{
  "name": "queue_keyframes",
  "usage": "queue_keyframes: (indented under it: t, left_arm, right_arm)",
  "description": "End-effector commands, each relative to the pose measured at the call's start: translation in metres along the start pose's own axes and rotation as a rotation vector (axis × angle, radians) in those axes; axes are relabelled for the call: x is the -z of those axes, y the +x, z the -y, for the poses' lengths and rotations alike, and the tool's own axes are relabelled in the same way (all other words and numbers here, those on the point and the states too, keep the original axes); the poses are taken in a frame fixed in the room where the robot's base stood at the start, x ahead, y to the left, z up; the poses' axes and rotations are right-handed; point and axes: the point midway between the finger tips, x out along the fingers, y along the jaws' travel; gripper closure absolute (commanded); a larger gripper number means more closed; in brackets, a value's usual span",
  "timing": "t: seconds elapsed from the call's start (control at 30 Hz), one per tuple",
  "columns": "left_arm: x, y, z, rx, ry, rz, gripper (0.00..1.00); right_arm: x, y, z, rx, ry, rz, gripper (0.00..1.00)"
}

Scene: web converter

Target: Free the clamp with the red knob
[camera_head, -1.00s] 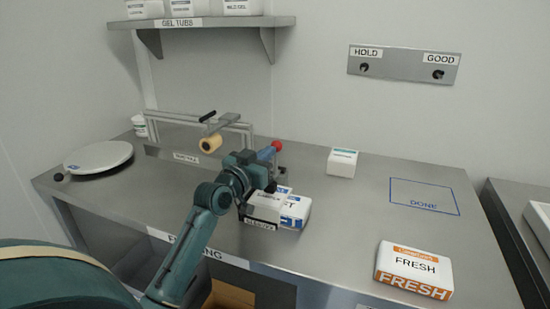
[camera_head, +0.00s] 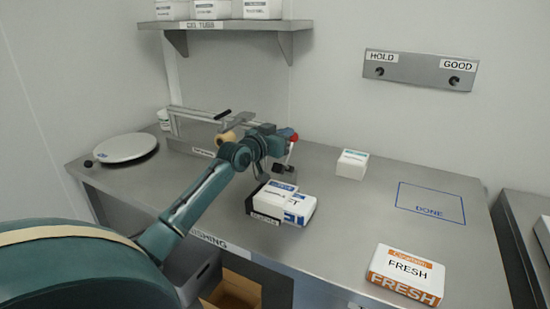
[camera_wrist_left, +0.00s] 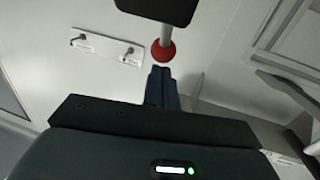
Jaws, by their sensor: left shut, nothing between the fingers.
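The red knob (camera_head: 289,134) sits on top of a thin silver rod that rises from a black block (camera_head: 284,169) on the bench. In the left wrist view the knob (camera_wrist_left: 163,50) is just ahead of the fingertips, its rod running to a dark block (camera_wrist_left: 160,8). My left gripper (camera_head: 278,137) is shut and empty, with its fingers (camera_wrist_left: 161,80) pointing at the knob. A small gap shows between them in the wrist view; contact is hard to judge in the head view. The forearm hides part of the metal frame (camera_head: 195,114).
White and blue cartons (camera_head: 298,208) lie in front of the clamp. A tan cylinder (camera_head: 225,137) is partly behind my arm. A small white box (camera_head: 352,163), the blue DONE outline (camera_head: 430,203) and a FRESH carton (camera_head: 407,275) are to the right. A round plate (camera_head: 126,147) stands left.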

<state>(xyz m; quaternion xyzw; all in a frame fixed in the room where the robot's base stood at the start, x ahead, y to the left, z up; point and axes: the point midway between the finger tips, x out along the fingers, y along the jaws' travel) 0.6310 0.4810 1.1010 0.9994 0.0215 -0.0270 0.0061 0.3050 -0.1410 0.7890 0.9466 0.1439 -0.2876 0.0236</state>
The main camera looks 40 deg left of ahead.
Motion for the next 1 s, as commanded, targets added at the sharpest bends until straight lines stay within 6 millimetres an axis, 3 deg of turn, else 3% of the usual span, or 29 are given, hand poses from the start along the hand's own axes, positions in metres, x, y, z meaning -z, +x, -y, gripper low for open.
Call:
queue_keyframes:
  t: [0.5,1.0]
  left_arm:
    - [-0.002,0.038,0.008,0.002,0.0,0.001,1.0]
    - [-0.007,0.051,0.01,0.0,-0.024,0.125,1.0]
  right_arm:
    - [0.003,0.001,0.003,0.009,-0.002,-0.017,0.64]
    - [0.002,0.0,0.002,0.005,-0.003,-0.007,0.64]
